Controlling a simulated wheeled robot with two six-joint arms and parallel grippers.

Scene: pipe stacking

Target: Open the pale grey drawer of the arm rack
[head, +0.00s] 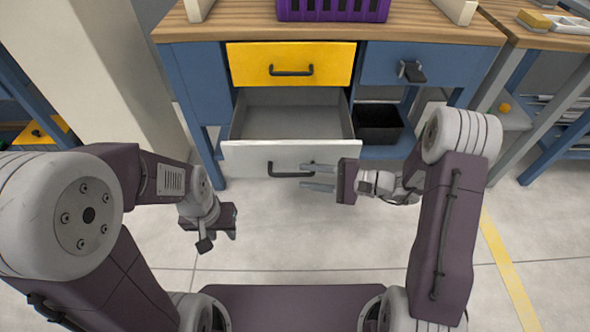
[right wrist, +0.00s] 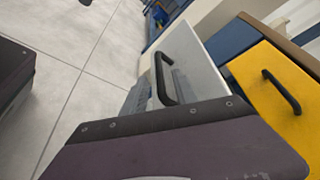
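The pale grey drawer (head: 262,158) under the yellow drawer stands pulled well out, its empty inside showing. Its black bar handle (head: 290,172) is on the front face; it also shows in the right wrist view (right wrist: 161,80). My right gripper (head: 304,177) comes from the right, its two grey fingers apart, with the tips at the right end of the handle. I cannot tell whether they touch it. In the right wrist view the fingers are mostly hidden behind the gripper body. My left gripper (head: 210,236) hangs low, left of and apart from the drawer; its fingers are not clear.
The yellow drawer (head: 325,56) above is shut. A blue front with a dark latch (head: 412,70) is to its right. A black bin (head: 378,124) sits on the lower shelf. A purple crate (head: 333,9) stands on the wooden top (head: 230,25). The floor before the drawer is clear.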

